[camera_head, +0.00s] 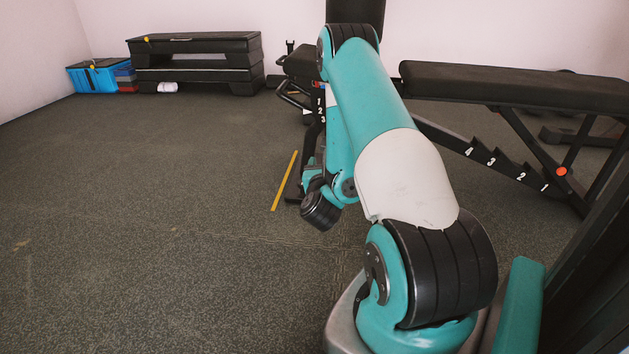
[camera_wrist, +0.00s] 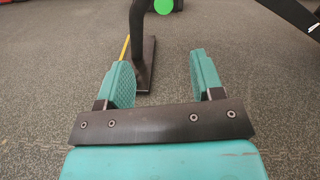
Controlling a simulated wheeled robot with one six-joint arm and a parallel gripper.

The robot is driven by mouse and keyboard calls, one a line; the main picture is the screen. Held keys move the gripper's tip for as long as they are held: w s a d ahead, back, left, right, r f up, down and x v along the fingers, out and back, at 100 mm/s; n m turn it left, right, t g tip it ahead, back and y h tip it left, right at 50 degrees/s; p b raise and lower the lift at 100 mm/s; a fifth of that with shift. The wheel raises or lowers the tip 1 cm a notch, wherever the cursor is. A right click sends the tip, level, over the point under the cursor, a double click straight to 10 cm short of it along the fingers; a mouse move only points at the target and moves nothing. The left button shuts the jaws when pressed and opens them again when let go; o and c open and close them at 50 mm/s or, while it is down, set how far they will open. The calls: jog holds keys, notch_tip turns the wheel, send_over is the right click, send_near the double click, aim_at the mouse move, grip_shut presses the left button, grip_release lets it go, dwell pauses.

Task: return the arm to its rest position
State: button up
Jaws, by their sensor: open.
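My gripper (camera_wrist: 162,72) shows in the wrist view with its two teal fingers spread wide apart. Nothing is between the fingers, and they point out over the dark speckled floor. In the head view my teal and white arm reaches forward from the lower right and bends at the far end. The gripper cannot be made out clearly there, as the arm covers that area. No plates are in either view.
A padded weight bench (camera_head: 520,88) with a numbered frame stands at right. Stacked black step platforms (camera_head: 196,75) and a blue box (camera_head: 92,78) stand by the back wall. A yellow strip (camera_head: 284,181) lies near the arm. The floor (camera_head: 140,230) at left is clear.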

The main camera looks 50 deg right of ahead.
jog(key=shift+s+a, duration=0.1)
jog(key=shift+a, duration=0.15)
jog(key=shift+a, duration=0.1)
jog(key=shift+r, duration=0.1)
dwell(0.3)
